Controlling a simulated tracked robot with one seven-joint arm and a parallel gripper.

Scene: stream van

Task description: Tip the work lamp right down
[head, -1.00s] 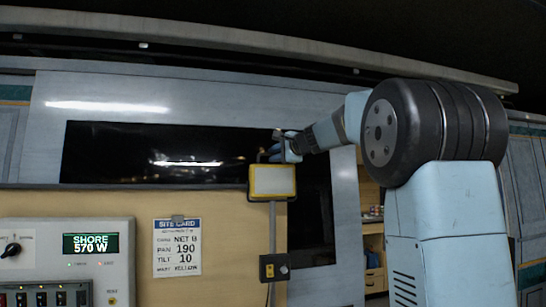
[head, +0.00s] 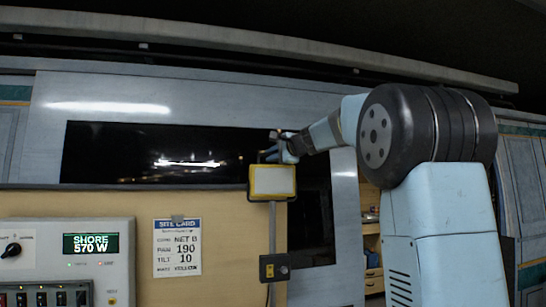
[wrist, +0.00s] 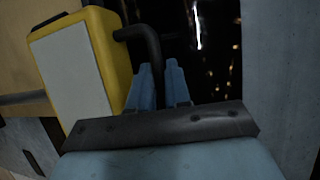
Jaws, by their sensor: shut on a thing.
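The work lamp (head: 272,181) is a yellow box with a pale front panel, on top of a grey pole. Its face points roughly toward the head camera. In the wrist view the lamp (wrist: 82,75) is on the left, with a black bent handle (wrist: 150,42) coming off its side. My gripper (head: 284,149) is at the lamp's top edge in the head view. In the wrist view my gripper's blue fingers (wrist: 158,84) are closed around the handle's lower end, which is partly hidden between them.
A switch box (head: 274,267) is on the pole below the lamp. A site card (head: 177,248) reading pan 190, tilt 10 hangs on the tan panel. A power unit (head: 65,262) showing SHORE 570 W is at left. A dark window lies behind the lamp.

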